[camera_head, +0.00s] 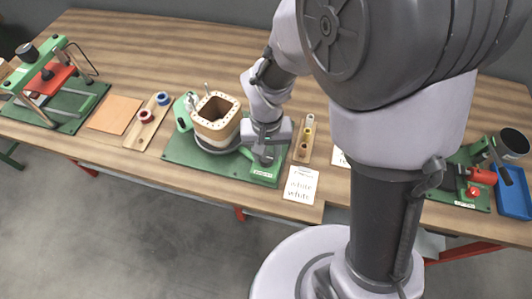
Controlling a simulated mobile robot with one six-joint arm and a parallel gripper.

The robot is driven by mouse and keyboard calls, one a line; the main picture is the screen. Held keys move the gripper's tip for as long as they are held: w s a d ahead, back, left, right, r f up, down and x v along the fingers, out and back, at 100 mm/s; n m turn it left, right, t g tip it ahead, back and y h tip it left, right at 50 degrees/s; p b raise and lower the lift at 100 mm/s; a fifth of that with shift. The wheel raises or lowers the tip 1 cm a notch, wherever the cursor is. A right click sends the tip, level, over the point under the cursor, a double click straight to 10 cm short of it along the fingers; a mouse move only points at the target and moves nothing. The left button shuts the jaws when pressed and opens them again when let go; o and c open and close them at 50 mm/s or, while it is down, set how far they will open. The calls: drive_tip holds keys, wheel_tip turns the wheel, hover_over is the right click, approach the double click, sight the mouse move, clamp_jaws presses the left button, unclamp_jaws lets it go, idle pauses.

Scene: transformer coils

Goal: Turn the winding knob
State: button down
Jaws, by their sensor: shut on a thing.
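The winding station stands on a green base plate (190,150) in the middle of the table. It carries a square cream-and-brown coil former (216,112) on a dark round disc. My gripper (262,155) points down at the right side of this plate, just right of the former. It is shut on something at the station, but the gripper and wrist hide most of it. I cannot make out the winding knob clearly.
Left are a wooden holder with red and blue spools (147,115), an orange-brown board (115,114) and a green-and-red press (48,80). A small spool holder (306,140) and a white card (300,184) lie right. A blue tray (514,190) sits far right.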

sight(267, 156)
drive_tip(key=shift+m+b, duration=0.55)
drive_tip(key=shift+m, duration=1.65)
drive_tip(key=c, duration=0.9)
unclamp_jaws()
wheel_tip(267, 156, up, 18)
drive_tip(key=p, duration=0.7)
drive_tip(key=shift+f, duration=0.25)
drive_tip(key=shift+d, duration=0.1)
